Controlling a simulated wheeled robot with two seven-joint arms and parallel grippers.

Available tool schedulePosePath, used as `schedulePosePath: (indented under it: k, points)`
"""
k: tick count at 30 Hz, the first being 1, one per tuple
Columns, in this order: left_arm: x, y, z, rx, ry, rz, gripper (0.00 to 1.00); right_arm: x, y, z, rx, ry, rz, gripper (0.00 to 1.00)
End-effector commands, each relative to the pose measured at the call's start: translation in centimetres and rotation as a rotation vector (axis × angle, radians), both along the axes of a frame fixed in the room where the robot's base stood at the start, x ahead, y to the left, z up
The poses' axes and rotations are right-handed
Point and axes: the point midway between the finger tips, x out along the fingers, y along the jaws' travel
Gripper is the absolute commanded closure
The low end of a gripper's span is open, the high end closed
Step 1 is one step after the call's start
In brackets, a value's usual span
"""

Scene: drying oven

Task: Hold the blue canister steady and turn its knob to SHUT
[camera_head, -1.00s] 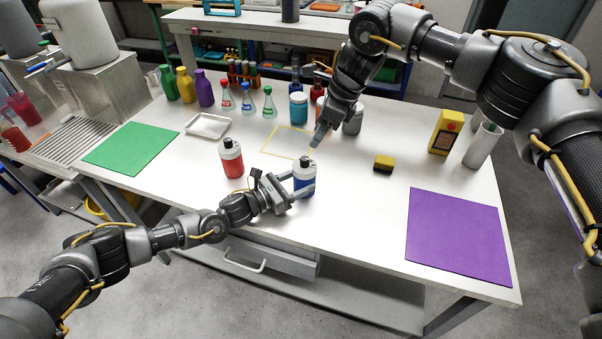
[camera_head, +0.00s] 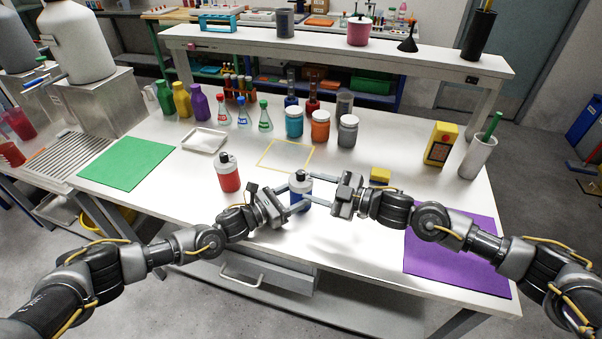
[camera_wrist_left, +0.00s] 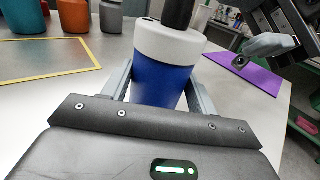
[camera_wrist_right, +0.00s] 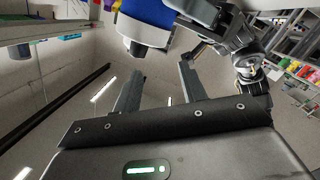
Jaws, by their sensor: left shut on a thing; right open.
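The blue canister (camera_head: 299,192) stands upright near the table's front edge, with a white top and a black knob (camera_head: 300,175). Its blue body (camera_wrist_left: 160,83) fills the space between my left gripper's fingers in the left wrist view. My left gripper (camera_head: 298,198) is shut on the body, below the white top. My right gripper (camera_head: 318,185) is open and empty, just right of the canister, with its fingers pointing toward it. In the right wrist view the black knob (camera_wrist_right: 134,48) appears upside down beyond the fingertips, apart from them. No knob marking is readable.
A similar red canister (camera_head: 229,178) stands to the left. A yellow sponge (camera_head: 380,175) lies behind my right gripper. A purple mat (camera_head: 455,262) lies under my right forearm. Jars and bottles stand at the back; the yellow-outlined area (camera_head: 268,150) is empty.

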Motion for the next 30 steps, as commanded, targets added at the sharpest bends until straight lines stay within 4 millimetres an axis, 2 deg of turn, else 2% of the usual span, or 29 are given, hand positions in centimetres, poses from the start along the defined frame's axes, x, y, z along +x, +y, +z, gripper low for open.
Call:
schedulePosePath:
  k: [3, 7, 12, 16, 22, 30]
  points:
    - [0.0, 0.0, 0.0, 0.000, 0.000, -0.001, 0.67, -0.8, -2.2, -0.4, 0.158, 0.204, -0.101, 0.58]
    - [0.0, 0.0, 0.0, 0.000, 0.000, -0.001, 0.67, -1.3, -4.1, -0.6, 0.292, 0.364, -0.176, 0.58]
    - [0.0, 0.0, 0.0, 0.000, 0.000, 0.000, 0.67, -1.6, -5.3, -0.6, 0.388, 0.465, -0.220, 0.58]
    - [0.0, 0.0, 0.0, 0.000, 0.000, 0.000, 0.67, -1.6, -5.5, -0.6, 0.405, 0.483, -0.228, 0.58]
    - [0.0, 0.0, 0.0, 0.000, 0.000, 0.000, 0.67, -0.8, -4.5, -0.5, 0.405, 0.482, -0.227, 0.58]
    - [0.0, 0.0, 0.0, 0.000, 0.000, 0.000, 0.67, 2.4, -0.3, -0.4, 0.404, 0.480, -0.225, 0.58]
